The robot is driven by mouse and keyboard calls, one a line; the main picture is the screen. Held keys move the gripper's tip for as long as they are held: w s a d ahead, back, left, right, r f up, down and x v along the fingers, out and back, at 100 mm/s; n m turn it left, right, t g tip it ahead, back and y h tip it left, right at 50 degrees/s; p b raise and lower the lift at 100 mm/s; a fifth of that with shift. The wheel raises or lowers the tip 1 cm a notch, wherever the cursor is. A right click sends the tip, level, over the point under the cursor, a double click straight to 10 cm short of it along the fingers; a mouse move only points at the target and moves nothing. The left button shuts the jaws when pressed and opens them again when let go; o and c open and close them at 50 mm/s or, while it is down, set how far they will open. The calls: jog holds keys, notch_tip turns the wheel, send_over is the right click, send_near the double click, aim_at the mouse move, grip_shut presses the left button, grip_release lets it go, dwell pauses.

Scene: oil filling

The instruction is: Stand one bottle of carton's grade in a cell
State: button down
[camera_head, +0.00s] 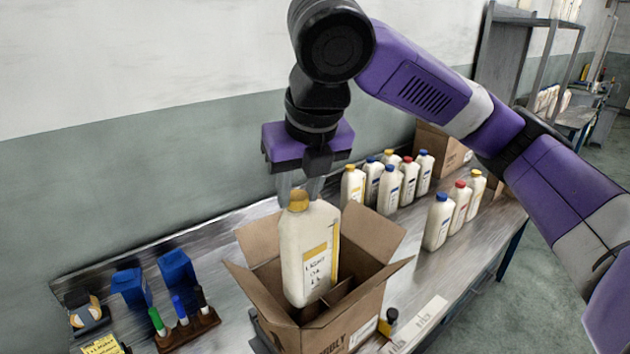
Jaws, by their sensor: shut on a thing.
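My gripper (300,187) points down and is shut on the yellow cap of a white bottle (309,250) with a yellow-and-white label. The bottle is upright, with its lower part inside the open carton (361,308). Dividers (345,298) show inside the carton beside the bottle. Several more bottles stand on the bench behind, with yellow caps (353,168), blue caps (442,197) and red caps (461,184).
The carton's flaps (256,285) stand open around it. At left are blue holders (178,268), a marker rack (188,330) and a tape roll (85,310). Another carton (440,150) stands behind the bottles.

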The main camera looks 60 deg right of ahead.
jog(key=b, duration=1)
send_over(308, 295)
jog(key=w+d, duration=0.1)
jog(key=w, duration=0.1)
notch_tip(308, 295, down, 12)
jog(key=shift+r, duration=0.1)
notch_tip(308, 295, down, 12)
jog(key=b, duration=0.8)
jog(key=shift+f+b, duration=1.25)
jog(key=shift+f, duration=0.5)
jog(key=c, duration=1)
grip_release()
jog(key=shift+o, duration=0.5)
jog(key=shift+p+v, duration=0.55)
jog(key=shift+v, duration=3.35)
jog(key=shift+d, duration=0.1)
